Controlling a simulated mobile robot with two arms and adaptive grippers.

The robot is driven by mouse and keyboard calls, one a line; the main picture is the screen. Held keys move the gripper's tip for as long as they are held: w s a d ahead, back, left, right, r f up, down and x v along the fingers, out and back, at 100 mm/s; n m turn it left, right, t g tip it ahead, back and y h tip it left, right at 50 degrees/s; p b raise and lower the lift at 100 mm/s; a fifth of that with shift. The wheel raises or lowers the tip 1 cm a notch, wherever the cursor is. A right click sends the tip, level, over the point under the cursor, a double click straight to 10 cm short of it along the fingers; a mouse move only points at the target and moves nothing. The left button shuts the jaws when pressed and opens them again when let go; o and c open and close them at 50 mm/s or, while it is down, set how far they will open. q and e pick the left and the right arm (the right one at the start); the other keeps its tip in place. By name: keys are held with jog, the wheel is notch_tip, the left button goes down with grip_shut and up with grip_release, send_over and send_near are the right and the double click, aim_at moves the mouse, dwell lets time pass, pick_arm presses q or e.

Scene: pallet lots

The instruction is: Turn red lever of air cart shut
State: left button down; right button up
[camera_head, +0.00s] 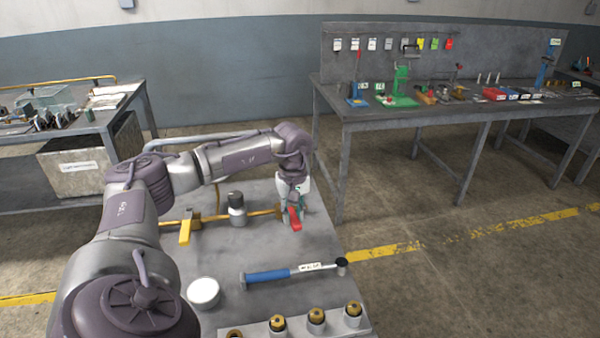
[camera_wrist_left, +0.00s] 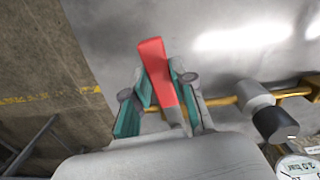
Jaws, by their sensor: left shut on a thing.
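The red lever (camera_head: 295,217) is at the right end of a brass pipe (camera_head: 262,213) on the grey cart top (camera_head: 230,305). My left gripper (camera_head: 291,208) reaches down over it and is shut on the lever. In the left wrist view the red lever (camera_wrist_left: 156,70) sticks out between the two teal fingers (camera_wrist_left: 160,100). The lever's pivot is hidden by the gripper. A yellow lever (camera_head: 185,228) sits at the left end of the pipe. A grey and black fitting (camera_head: 237,210) stands on the pipe between the levers. My right gripper is not in view.
A tray with several brass-topped parts (camera_head: 316,318) is at the front edge. A workbench (camera_head: 400,112) stands behind at right, a shelf cart (camera_head: 50,140) at left.

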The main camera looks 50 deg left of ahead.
pick_arm(q)
jog(key=shift+s+a+m, duration=0.3)
jog(key=shift+s+m, duration=0.25)
jog(key=shift+m, duration=0.25)
jog(key=shift+r, duration=0.1)
jog(key=c, duration=1)
grip_release()
jog(key=shift+s, duration=0.1)
jog(key=shift+o, duration=0.2)
notch_tip(320, 180, up, 12)
